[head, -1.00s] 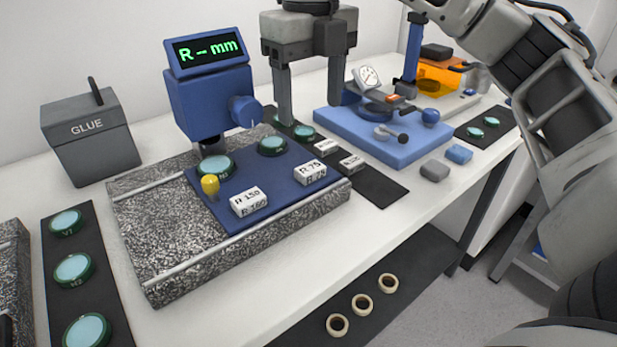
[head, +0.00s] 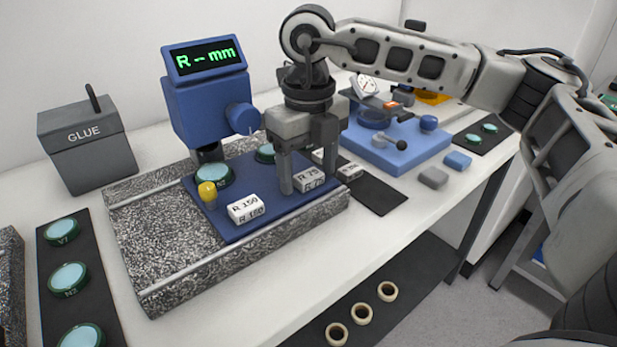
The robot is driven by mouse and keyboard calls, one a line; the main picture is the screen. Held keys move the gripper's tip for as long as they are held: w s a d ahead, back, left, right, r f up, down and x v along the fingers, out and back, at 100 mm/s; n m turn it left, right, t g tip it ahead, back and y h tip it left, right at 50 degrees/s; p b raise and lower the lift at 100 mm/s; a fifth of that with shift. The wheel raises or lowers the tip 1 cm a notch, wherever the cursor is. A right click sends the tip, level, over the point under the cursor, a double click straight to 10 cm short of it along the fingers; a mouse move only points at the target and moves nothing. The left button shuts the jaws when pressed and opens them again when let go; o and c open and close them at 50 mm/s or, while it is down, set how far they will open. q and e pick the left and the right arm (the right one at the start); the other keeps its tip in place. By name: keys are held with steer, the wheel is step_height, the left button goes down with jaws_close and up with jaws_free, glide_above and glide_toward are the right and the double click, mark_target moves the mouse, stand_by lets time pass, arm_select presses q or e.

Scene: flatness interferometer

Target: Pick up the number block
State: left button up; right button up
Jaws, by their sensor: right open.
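White number blocks stand on the blue plate (head: 262,219). One, marked R 150 (head: 246,208), is at the front, and one, marked R 75 (head: 310,181), is to its right. My right gripper (head: 307,174) is open and points down at the R 75 block. One finger is just left of that block and the other is at its far right side, partly hidden. I cannot tell whether either finger touches it. Another white block (head: 349,171) lies on the dark mat to the right. My left gripper is not in view.
The blue instrument (head: 203,105) with its R–mm display stands behind the plate. A yellow knob (head: 208,193) and a green-rimmed disc (head: 213,175) are at the plate's left. A light-blue stand (head: 399,151) is right of my gripper.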

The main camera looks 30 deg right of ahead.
steer(key=shift+c, duration=0.3)
steer(key=c, duration=1)
steer(key=shift+r, duration=0.1)
